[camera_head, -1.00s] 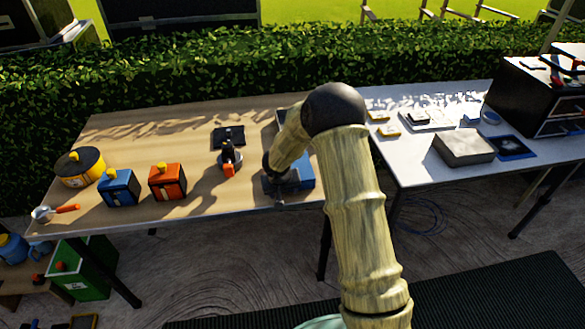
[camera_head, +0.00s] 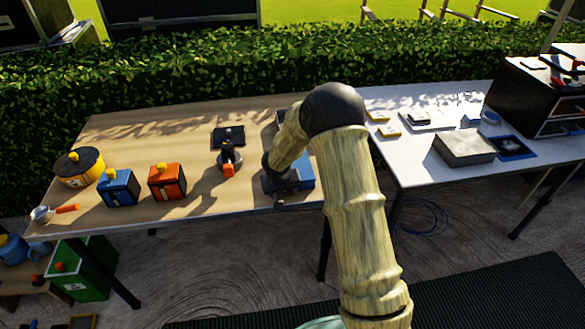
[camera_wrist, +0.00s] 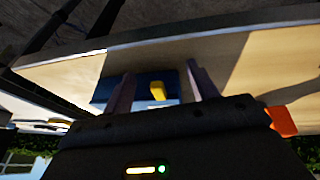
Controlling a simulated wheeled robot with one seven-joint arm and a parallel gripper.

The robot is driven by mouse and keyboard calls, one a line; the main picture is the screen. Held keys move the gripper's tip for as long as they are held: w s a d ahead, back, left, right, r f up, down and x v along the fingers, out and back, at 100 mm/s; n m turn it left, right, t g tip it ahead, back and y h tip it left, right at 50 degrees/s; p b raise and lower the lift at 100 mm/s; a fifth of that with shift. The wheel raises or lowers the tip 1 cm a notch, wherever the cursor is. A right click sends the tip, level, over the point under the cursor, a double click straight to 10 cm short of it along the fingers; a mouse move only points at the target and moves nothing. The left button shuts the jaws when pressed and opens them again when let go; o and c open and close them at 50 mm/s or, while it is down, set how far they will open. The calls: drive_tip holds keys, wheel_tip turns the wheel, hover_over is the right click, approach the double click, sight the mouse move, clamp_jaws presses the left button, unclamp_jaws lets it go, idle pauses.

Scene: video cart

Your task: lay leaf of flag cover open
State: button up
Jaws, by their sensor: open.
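A blue piece (camera_head: 306,172), which I take to be the flag cover, lies at the right end of the wooden table, partly hidden by my arm. In the wrist view the blue surface (camera_wrist: 172,77) shows with a yellow tab (camera_wrist: 157,91) on it. My gripper (camera_wrist: 160,70) is open, its two dark fingers on either side of the yellow tab, with gaps beside it. In the head view my gripper (camera_head: 276,188) is low over the near side of the blue piece. I cannot tell whether the fingers touch it, or how the leaf lies.
A dark device with an orange end (camera_head: 229,165) stands just left of my gripper. Orange (camera_head: 167,182), blue (camera_head: 118,188) and yellow (camera_head: 80,167) containers stand further left. A white table (camera_head: 420,165) with a grey box (camera_head: 464,147) adjoins at right.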

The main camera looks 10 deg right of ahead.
drive_tip(key=c, duration=1.3)
drive_tip(key=shift+o, duration=0.2)
drive_tip(key=shift+d+r+y+p, duration=0.1)
drive_tip(key=shift+r+y+p, duration=0.8)
drive_tip(key=shift+p, duration=0.9)
drive_tip(key=shift+r, duration=0.15)
drive_tip(key=shift+d+r+p, duration=0.1)
drive_tip(key=shift+r+p, duration=0.25)
drive_tip(key=shift+p, duration=0.6)
drive_tip(key=shift+d+r+m+y+p, duration=0.1)
drive_tip(key=shift+r+m+y+p, duration=0.4)
drive_tip(key=shift+p, duration=1.1)
drive_tip(key=shift+d+r+y+p, duration=0.2)
drive_tip(key=shift+r+y+p, duration=0.35)
drive_tip(key=shift+p, duration=1.15)
drive_tip(key=shift+d+r+y+p, duration=0.25)
drive_tip(key=shift+y+p, duration=0.5)
drive_tip(key=shift+p, duration=0.95)
